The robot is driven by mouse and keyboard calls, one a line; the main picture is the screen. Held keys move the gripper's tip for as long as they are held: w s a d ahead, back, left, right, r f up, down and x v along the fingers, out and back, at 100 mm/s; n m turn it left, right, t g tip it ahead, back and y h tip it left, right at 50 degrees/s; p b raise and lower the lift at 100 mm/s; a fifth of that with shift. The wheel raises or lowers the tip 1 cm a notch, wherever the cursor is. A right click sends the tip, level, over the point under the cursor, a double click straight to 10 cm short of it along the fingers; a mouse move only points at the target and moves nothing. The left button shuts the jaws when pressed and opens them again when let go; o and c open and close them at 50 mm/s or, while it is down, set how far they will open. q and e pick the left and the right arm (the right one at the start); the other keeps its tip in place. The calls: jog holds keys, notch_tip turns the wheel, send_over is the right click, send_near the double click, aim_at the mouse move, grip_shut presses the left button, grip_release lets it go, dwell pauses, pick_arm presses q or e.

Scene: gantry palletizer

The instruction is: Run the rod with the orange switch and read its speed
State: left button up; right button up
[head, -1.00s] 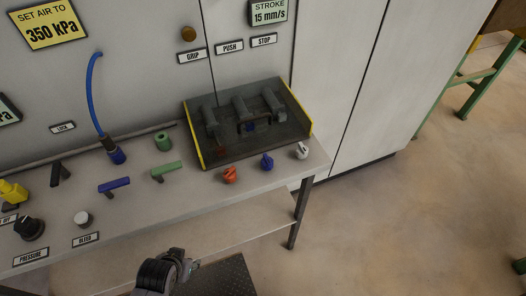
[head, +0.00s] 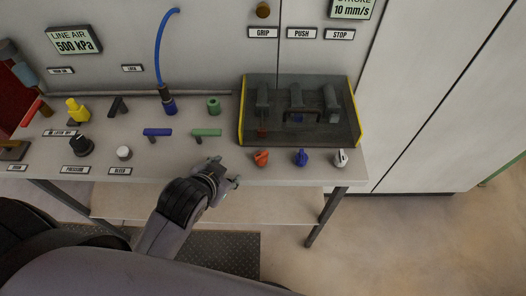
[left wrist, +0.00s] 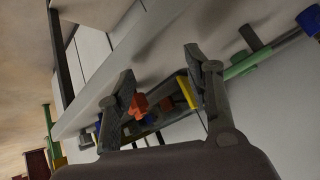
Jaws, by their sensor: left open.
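The orange switch (head: 261,158) stands on the bench front edge, left of a blue switch (head: 301,157) and a white switch (head: 340,157). My left gripper (head: 226,174) is open and empty, to the left of the orange switch and apart from it. In the left wrist view the orange switch (left wrist: 139,106) shows between the open fingers, beyond them. Behind the switches a dark, see-through box (head: 243,112) with yellow edges holds several dark rod units. The display (head: 352,9) reads 10 mm/s; its top is cut off. My right gripper is not in view.
A blue lever (head: 157,132), green lever (head: 206,133), white button (head: 124,153) and black knob (head: 80,147) stand left on the bench. A blue hose (head: 160,50) rises behind. A sign (head: 75,44) reads line air 500 kPa. Floor at right is clear.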

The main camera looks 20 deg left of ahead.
pick_arm(q)
jog(key=w+d+r+m+t+h, duration=0.1)
jog(key=w+d+r+m+t, duration=0.3)
jog(key=r, duration=0.4)
jog(key=w+d+r+m+t+h, duration=0.1)
jog(key=w+r+m+t+h, duration=0.15)
jog(key=w+r, duration=0.4)
jog(key=w+d+r+m+t+h, duration=0.1)
jog(key=w+d+r+m+t, duration=0.3)
jog(key=r, duration=0.6)
jog(key=s+d+r+m+g+h, duration=0.6)
jog(key=d+r+m+h, duration=0.65)
jog(key=m+h, duration=0.55)
jog(key=s+d+f+m+g, duration=0.1)
jog(key=s+d+m+g, duration=0.6)
jog(key=m+g, duration=0.75)
jog(key=m+t+y, duration=0.1)
jog(key=m+y, duration=1.2)
jog(key=y, duration=0.9)
send_over(261, 156)
notch_tip(261, 156, down, 18)
jog(key=f, duration=0.1)
notch_tip(261, 156, down, 15)
jog(key=p, duration=0.4)
jog(key=shift+p, duration=0.35)
jog(key=shift+f, duration=0.75)
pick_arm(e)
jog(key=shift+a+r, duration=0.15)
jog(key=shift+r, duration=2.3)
